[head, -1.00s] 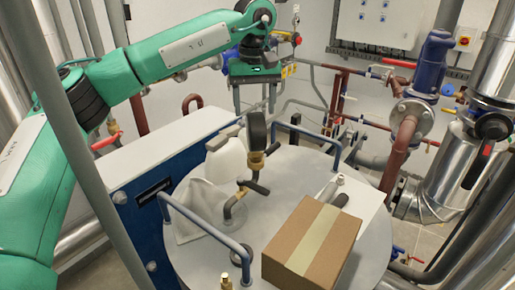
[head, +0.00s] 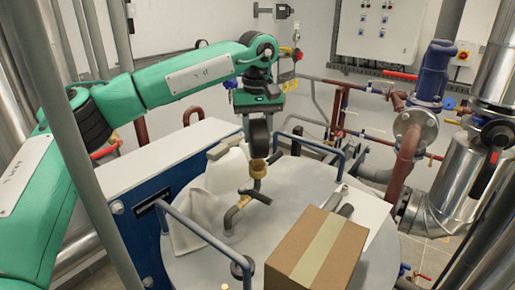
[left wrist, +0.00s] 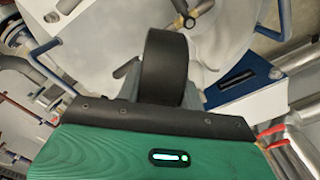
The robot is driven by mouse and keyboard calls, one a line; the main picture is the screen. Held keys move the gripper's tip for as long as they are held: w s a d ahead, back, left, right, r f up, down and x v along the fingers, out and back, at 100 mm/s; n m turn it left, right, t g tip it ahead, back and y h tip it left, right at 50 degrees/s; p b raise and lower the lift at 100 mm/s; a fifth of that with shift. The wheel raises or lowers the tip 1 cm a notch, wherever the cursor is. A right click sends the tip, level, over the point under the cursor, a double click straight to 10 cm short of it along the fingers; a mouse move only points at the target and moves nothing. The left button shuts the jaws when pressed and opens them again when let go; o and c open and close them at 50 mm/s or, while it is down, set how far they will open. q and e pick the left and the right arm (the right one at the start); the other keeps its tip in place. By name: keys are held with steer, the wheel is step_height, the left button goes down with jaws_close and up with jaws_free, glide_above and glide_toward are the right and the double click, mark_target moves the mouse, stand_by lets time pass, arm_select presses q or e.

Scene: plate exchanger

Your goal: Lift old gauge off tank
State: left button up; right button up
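The old gauge (head: 259,138) is a black round dial seen nearly edge-on. It stands upright on a brass fitting (head: 258,168) at the top of a bent pipe on the round grey tank lid (head: 290,190). My left gripper (head: 259,122) is above the gauge, pointing down, with its fingers on either side of the dial. In the left wrist view the dark gauge body (left wrist: 166,65) stands between the grey fingers (left wrist: 166,95). The fingers look open; contact is not clear. My right gripper is in neither view.
A cardboard box (head: 318,250) sits on the lid at front right, by a white sheet (head: 368,205). Blue handrails (head: 205,235) edge the lid. Red pipes (head: 407,150) stand right.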

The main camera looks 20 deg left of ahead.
arm_select(q)
jaws_close()
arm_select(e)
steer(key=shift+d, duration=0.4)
